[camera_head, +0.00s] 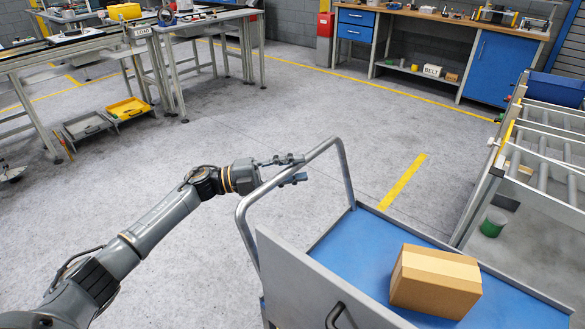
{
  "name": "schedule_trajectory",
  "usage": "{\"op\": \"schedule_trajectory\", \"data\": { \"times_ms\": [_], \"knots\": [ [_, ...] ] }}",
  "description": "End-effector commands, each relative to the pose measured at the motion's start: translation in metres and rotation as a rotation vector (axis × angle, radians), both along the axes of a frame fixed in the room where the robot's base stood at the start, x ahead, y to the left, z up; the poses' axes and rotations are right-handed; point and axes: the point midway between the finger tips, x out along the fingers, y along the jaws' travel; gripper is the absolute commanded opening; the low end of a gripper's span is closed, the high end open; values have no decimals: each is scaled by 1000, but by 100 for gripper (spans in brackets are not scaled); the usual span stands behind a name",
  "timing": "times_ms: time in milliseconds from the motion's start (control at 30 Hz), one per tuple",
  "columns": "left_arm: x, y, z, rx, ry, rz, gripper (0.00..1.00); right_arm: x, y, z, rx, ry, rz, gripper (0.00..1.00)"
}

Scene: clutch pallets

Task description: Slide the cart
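The cart stands at the lower right with a blue deck (350,250), a grey end panel and a grey tubular push handle (347,175) that rises above the deck. A closed cardboard box (435,282) sits on the deck. My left gripper (303,168) reaches in from the left to the top bar of the handle. Its two fingers are apart, and the bar crosses the picture at the fingers. I cannot tell whether the bar lies between them or touches them. My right gripper is not in view.
A roller conveyor (535,160) stands close to the cart's right, with a green cup (493,224) beneath it. Workbenches stand at the upper left, with a yellow tray (127,109) low down. A blue cabinet bench (495,68) lines the back. The middle floor is clear.

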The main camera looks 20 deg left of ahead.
Motion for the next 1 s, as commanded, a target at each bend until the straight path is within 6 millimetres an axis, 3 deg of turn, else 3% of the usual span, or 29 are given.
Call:
{"op": "schedule_trajectory", "data": {
  "times_ms": [433,800,1000],
  "knots": [
    [-4,11,-2,1,2,6,43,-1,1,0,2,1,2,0],
    [-38,76,-13,3,3,5,43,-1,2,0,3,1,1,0],
    [-50,100,-16,1,1,3,43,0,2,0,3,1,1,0]
  ]
}}
